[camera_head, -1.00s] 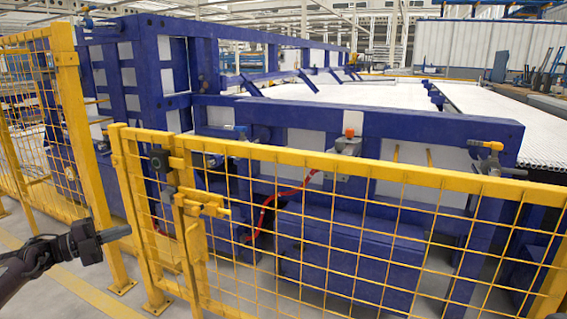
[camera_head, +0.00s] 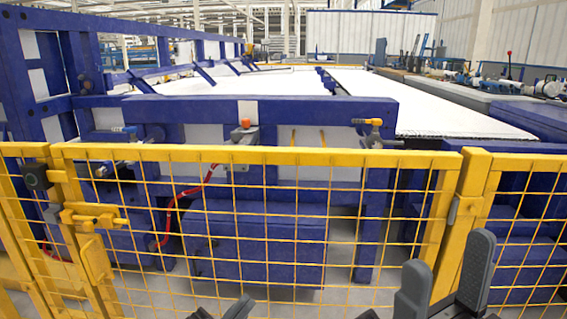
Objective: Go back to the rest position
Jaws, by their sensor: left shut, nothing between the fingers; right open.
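My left gripper (camera_head: 240,307) shows only as dark fingertips at the bottom edge, left of centre. It is shut and empty, and the rest of it is cut off by the frame. My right gripper (camera_head: 445,278) is at the bottom right, its two dark grey fingers pointing up and standing apart with nothing between them. Both grippers appear in front of the yellow mesh fence (camera_head: 265,156); how close they are to it I cannot tell.
Behind the fence stands a blue machine frame (camera_head: 300,112) with a long white bed (camera_head: 260,83) and a blue box (camera_head: 255,245) under it. A yellow fence post (camera_head: 467,215) rises behind my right gripper. A latch (camera_head: 93,216) sits on the fence at left.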

